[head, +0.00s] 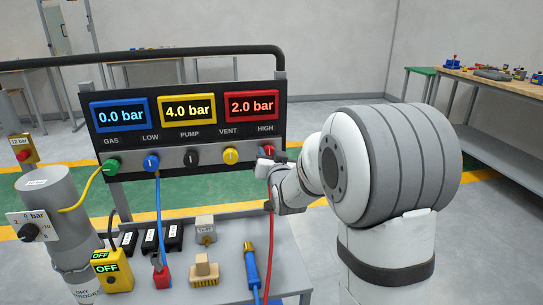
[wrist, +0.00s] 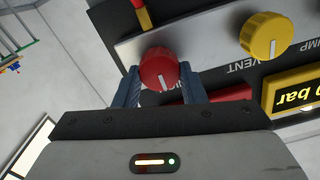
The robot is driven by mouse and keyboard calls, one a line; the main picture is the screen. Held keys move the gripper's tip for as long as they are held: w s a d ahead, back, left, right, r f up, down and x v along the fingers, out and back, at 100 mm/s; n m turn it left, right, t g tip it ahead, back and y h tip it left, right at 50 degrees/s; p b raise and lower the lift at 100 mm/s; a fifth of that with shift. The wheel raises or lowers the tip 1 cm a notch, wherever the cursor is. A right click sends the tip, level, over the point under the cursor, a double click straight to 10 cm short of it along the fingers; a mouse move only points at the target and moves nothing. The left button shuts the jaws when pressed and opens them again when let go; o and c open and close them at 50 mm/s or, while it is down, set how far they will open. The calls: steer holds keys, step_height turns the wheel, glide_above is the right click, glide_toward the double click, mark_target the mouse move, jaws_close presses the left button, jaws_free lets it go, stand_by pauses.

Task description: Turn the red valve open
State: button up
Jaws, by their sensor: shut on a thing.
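The red valve (head: 271,150) is the round knob under HIGH at the right end of the panel. In the head view my gripper (head: 265,158) covers part of it. In the wrist view the red valve (wrist: 160,66) sits between the two blue-grey fingers of my gripper (wrist: 160,80), which is shut on it. Its white mark points down in that picture, toward the lettering. The red display (head: 252,106) reads 2.0 bar.
The panel (head: 130,172) also carries green, blue, black and yellow knobs; the yellow knob (wrist: 265,34) is beside the red valve. The yellow display (head: 187,109) reads 4.0 bar, the blue display (head: 119,115) 0.0 bar. A red hose (head: 269,235) hangs below my gripper.

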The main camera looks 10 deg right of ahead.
steer(key=shift+f+b, duration=0.1)
steer(key=shift+b, duration=0.3)
steer(key=shift+n, duration=0.3)
steer(key=n+b, duration=0.9)
steer(key=n, duration=0.2)
steer(key=n+b, duration=0.5)
steer(key=shift+a+n+b, duration=0.3)
steer(key=shift+n, duration=0.4)
steer(key=o, duration=1)
